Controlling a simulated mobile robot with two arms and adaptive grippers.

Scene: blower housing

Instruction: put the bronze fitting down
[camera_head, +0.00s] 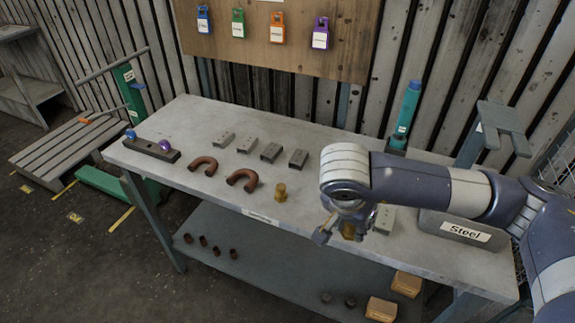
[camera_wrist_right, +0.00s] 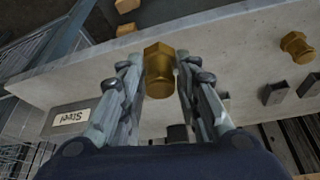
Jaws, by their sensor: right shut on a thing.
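My right gripper (camera_head: 336,232) is over the front edge of the grey workbench (camera_head: 225,195), left of the bin marked Steel. In the wrist view the right gripper (camera_wrist_right: 158,68) is shut on a bronze fitting (camera_wrist_right: 159,72) with a hexagonal head, its fingers on either side. In the head view the held fitting (camera_head: 348,231) is mostly hidden by the gripper. My left gripper is not in view.
Two brown curved pipes (camera_head: 242,180) and several grey blocks (camera_head: 271,152) lie on the bench. The Steel bin (camera_head: 465,229) is at the right. Bare bench lies between the second fitting and my arm.

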